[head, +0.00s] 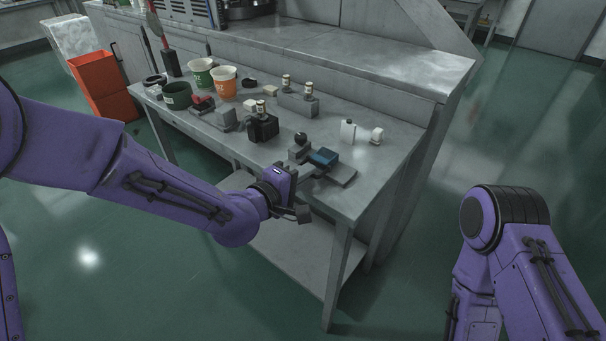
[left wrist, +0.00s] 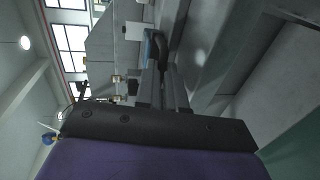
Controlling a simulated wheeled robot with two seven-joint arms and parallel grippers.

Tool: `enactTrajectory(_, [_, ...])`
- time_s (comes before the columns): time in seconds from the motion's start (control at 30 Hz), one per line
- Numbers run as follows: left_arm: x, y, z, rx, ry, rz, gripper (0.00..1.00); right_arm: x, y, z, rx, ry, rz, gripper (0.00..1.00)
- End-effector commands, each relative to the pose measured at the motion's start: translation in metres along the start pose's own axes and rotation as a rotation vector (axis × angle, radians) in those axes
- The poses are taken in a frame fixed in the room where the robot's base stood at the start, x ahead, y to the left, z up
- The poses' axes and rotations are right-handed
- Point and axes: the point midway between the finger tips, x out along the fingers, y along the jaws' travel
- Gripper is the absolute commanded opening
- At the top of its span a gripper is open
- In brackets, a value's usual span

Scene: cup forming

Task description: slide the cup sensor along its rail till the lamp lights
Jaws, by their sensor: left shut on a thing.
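The blue block (head: 324,157), which looks like the cup sensor, sits on a flat grey strip (head: 341,174), likely its rail, near the table's front right. My left gripper (head: 312,167) reaches in from the front edge and is shut on the blue block; the exact contact is hard to see. In the left wrist view the blue block (left wrist: 156,46) shows at the far end of the dark fingers. A dark round dome (head: 301,137) on a small grey block stands just behind; it may be the lamp, and no glow shows. My right gripper is out of view.
The metal table (head: 375,170) holds a black block (head: 263,127), a white upright piece (head: 347,131) and a white ring-like part (head: 376,135). Green (head: 201,74) and orange (head: 223,82) cups stand farther left.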

Motion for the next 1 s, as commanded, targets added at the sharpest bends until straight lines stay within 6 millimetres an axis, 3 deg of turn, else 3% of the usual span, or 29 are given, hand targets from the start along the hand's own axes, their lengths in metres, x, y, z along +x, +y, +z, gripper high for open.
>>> enactTrajectory(0.63, [0.000, 0.000, -0.004, 0.000, -0.001, 0.000, 0.00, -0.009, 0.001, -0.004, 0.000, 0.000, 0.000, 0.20])
enactTrajectory(0.7, [0.000, 0.000, -0.004, 0.000, -0.001, 0.000, 0.20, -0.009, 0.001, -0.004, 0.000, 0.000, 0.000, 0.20])
enactTrajectory(1.0, [-0.002, 0.000, -0.004, 0.000, 0.000, 0.000, 0.20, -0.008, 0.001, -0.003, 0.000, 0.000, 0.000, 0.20])
